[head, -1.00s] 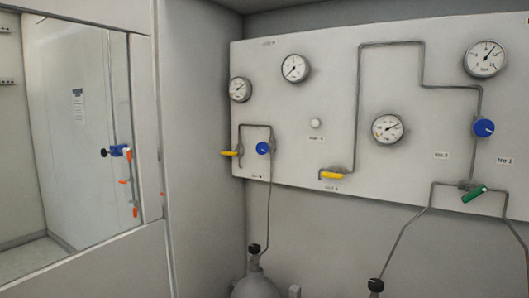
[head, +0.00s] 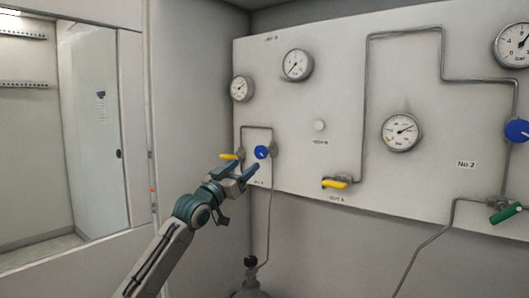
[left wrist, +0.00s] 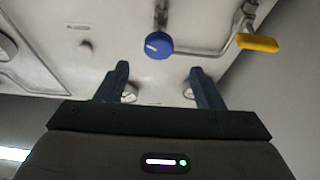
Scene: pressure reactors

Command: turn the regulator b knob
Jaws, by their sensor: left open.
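A blue round knob (head: 261,152) with a white mark sits on the left part of the wall panel, by a thin pipe. It also shows in the left wrist view (left wrist: 158,45), ahead of the fingertips and roughly centred between them. Its label is too small to read. A second blue knob (head: 516,131) is at the right edge of the head view. My left gripper (head: 242,170) is open and empty, just in front of and below the left knob, apart from it in the left wrist view (left wrist: 160,72). My right gripper is not in view.
A yellow valve handle (head: 229,157) is close left of the knob. Another yellow handle (head: 335,184) and a green one (head: 506,214) are farther right. Several gauges, such as one above the knob (head: 242,88), dot the panel (head: 300,120). A hose runs down to a cylinder.

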